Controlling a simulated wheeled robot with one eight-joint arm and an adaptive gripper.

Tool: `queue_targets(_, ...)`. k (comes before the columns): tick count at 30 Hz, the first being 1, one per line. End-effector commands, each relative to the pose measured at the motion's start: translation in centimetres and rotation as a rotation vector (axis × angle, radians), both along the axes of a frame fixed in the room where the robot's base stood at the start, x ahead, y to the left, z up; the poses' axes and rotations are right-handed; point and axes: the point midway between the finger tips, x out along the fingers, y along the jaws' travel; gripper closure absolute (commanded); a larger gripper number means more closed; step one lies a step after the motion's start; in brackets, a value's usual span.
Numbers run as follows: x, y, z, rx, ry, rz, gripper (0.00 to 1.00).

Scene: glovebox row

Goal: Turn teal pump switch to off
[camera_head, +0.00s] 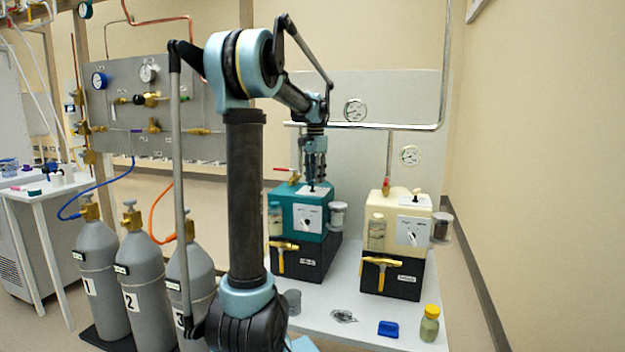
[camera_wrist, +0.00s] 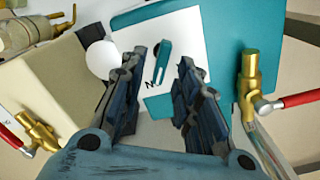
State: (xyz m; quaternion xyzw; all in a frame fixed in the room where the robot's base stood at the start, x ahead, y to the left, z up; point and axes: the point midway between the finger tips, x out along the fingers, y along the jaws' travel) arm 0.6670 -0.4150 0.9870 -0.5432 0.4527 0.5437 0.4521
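The teal pump (camera_head: 290,216) stands on the white bench, on a black base. It has a white plate on its top with a small teal lever switch (camera_wrist: 162,62), seen best in the wrist view. My gripper (camera_head: 313,180) points down just above the pump's top plate. In the wrist view my open gripper (camera_wrist: 158,68) has one finger on each side of the switch lever, with gaps between. I cannot tell how far above the plate the fingertips are. Only part of the lettering on the plate shows between the fingers. A front dial (camera_head: 307,222) is on the pump's face.
A cream pump (camera_head: 400,222) stands to the right, with a jar (camera_head: 441,227) at its side. A brass valve with a red handle (camera_wrist: 290,103) is close to my gripper. Gas cylinders (camera_head: 143,270) stand left.

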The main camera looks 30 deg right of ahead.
Motion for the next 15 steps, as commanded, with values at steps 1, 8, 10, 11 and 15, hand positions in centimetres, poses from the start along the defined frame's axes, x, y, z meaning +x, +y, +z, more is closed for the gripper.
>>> queue_targets(1,0.00,0.00,-0.27,0.000,0.000,0.000,0.70)
queue_targets(8,0.00,0.01,-0.54,0.000,0.000,0.000,0.70)
queue_targets(10,0.00,0.01,-0.53,0.000,0.000,0.000,0.70)
queue_targets(11,0.00,0.01,-0.52,0.000,0.000,0.000,0.70)
queue_targets(15,-0.01,0.02,-0.51,0.000,0.000,0.000,0.99)
